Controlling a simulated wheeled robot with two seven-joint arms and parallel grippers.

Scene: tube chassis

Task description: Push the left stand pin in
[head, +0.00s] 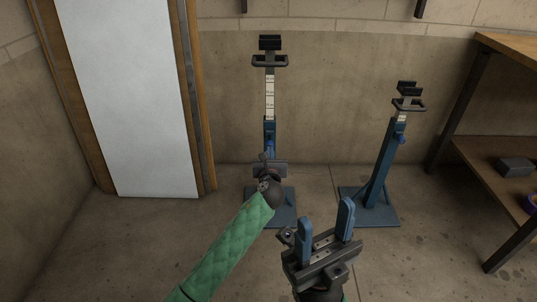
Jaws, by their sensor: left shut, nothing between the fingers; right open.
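The left stand (269,127) is upright, with a blue post, a pale marked inner column and a dark bracket on top. The right stand (385,160) is similar but shorter, and a blue pin (401,139) shows on its post. My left gripper (269,148) is shut and empty, in front of the left stand's post, around where the blue part ends at the top. The left stand's pin is hidden or cannot be told from the fingertips. Contact cannot be told. My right gripper (325,212) is open and empty, low in front of the stands.
A white panel in a wooden frame (128,90) leans at the left wall. A wooden bench with a lower shelf (490,165) stands at the right, with a dark box (515,167) on it. Floor between the stands is clear.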

